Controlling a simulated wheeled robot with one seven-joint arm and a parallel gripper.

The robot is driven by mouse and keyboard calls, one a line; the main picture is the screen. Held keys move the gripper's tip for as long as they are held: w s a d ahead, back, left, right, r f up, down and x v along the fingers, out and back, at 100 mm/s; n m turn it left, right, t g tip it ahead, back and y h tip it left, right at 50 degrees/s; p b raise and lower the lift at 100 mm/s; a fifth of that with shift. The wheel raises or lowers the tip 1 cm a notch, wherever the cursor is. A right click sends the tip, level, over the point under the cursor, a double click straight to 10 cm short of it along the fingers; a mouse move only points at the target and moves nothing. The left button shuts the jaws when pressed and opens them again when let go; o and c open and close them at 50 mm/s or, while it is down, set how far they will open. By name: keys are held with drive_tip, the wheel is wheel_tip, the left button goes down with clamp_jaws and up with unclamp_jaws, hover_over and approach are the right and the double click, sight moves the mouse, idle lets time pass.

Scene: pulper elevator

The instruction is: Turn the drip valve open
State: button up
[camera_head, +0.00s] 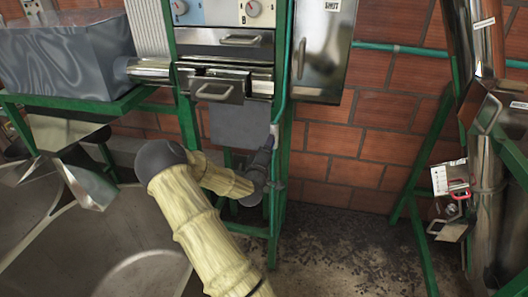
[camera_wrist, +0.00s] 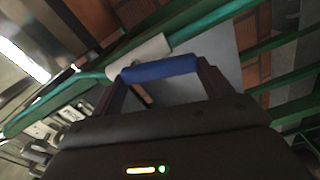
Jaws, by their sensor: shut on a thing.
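The drip valve's blue handle (camera_wrist: 158,69) lies between the two fingers of my gripper (camera_wrist: 163,75) in the wrist view. The gripper is shut on it. The pale valve body (camera_wrist: 138,57) sits just behind the handle, on a green pipe (camera_wrist: 205,36).
The green frame (camera_head: 279,212) stands close around my gripper. A steel cabinet door (camera_head: 322,50) is above it to the right. A grey panel (camera_head: 238,127) hangs just left of the gripper. A brick wall (camera_head: 345,135) is behind, with open dark floor (camera_head: 345,250) at the lower right.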

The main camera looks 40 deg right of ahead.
drive_tip(key=shift+s+d+f+n+b, duration=0.1)
drive_tip(key=shift+s+f+n+b, duration=0.1)
drive_tip(key=shift+n, duration=0.65)
drive_tip(key=shift+s+d+f+n+b, duration=0.1)
drive_tip(key=shift+s+f+n, duration=0.05)
drive_tip(key=shift+n, duration=0.7)
drive_tip(key=o, duration=1.4)
drive_tip(key=shift+c, duration=0.2)
drive_tip(key=shift+s+a, duration=0.1)
drive_tip(key=p+v, duration=0.1)
drive_tip(key=v, duration=1.4)
drive_tip(key=shift+r+p, duration=0.35)
